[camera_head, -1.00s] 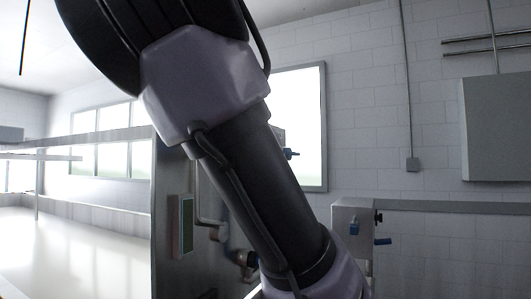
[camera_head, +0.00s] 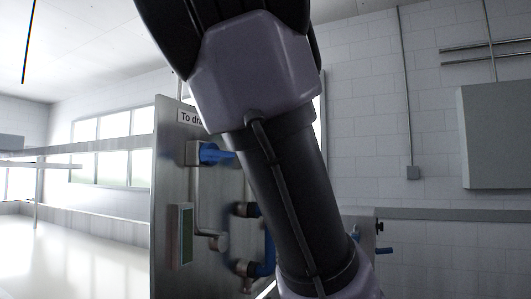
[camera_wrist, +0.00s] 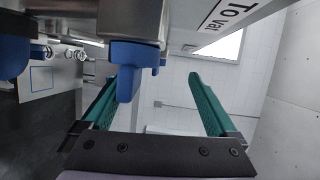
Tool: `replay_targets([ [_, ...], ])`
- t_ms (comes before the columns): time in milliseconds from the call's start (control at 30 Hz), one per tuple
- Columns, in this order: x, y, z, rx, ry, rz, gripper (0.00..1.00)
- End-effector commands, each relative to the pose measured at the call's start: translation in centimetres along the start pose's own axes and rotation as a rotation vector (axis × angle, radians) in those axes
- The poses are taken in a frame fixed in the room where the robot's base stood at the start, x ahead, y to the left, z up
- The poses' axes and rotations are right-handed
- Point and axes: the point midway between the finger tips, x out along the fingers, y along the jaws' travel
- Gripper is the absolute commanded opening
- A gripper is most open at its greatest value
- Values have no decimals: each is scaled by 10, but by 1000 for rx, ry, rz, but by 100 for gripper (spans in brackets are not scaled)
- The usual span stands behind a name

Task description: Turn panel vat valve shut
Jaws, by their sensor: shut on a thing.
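The steel panel (camera_head: 170,245) stands left of my arm in the head view. In the wrist view, a label reading "To vat" (camera_wrist: 232,12) is at the upper right. A blue valve handle (camera_wrist: 126,72) hangs below a steel body left of that label. My gripper (camera_wrist: 198,78) has two teal fingers around the handle's area, with the handle nearest the left finger. The jaws are shut on the handle, though the contact is not clearly seen. In the head view my arm covers part of the panel and the gripper is out of sight.
A blue handle (camera_head: 212,153) sits under a partly covered label reading "To dra". Lower blue parts (camera_head: 266,258) and pipework are beside my arm. Another blue part (camera_wrist: 14,45) is at the wrist view's left edge.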

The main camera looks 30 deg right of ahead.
Motion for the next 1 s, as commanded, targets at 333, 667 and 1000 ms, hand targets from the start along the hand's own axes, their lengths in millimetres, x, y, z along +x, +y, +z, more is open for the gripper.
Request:
replay_targets([
  [333,-24,-6,2,-4,-6,-19,46],
  [667,-47,-3,3,-4,-8,-19,46],
  [1000,-69,4,2,-1,-7,-8,46],
])
